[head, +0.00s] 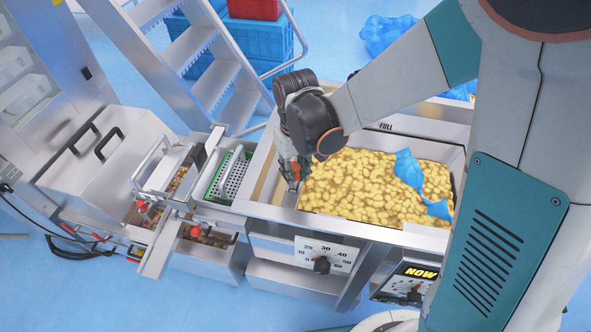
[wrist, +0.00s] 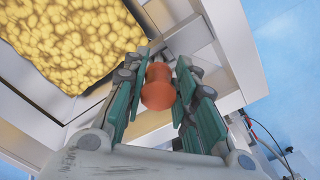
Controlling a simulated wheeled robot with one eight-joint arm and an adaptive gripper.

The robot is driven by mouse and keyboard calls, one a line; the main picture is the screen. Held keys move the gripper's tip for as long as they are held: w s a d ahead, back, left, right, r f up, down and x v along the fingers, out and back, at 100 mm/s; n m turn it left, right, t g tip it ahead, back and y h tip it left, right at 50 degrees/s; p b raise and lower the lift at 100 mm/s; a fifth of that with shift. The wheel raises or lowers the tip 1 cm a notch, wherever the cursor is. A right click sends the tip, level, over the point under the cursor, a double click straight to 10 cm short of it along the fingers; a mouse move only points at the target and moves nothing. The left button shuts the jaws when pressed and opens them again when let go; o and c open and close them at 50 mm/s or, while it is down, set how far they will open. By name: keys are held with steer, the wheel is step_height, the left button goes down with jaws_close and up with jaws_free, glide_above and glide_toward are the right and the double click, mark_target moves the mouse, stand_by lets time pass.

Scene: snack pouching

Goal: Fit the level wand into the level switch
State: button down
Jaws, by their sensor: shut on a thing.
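My gripper (head: 292,174) is over the left rim of the hopper (head: 258,207), at the end of the arm that reaches in from the right. In the wrist view my gripper (wrist: 160,95) has its green-padded fingers shut on an orange-red rounded handle (wrist: 158,88), which I take to be the level wand. The handle also shows as a small orange patch in the head view (head: 295,169). A short grey metal part extends from its far end toward the hopper's corner. I cannot make out the level switch or whether the wand touches it.
Yellow snack pieces (head: 340,190) fill the hopper, with blue plastic scraps (head: 409,168) on top. A dial (head: 322,256) is on the hopper's front. Metal trays and a green perforated bin (head: 231,176) stand at left. A metal stair (head: 190,48) rises behind.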

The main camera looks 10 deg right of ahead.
mark_target(295, 180)
steer(key=shift+f+b, duration=1.65)
steer(key=shift+f, duration=0.35)
steer(key=c, duration=1.2)
jaws_free()
steer(key=shift+r, duration=3.85)
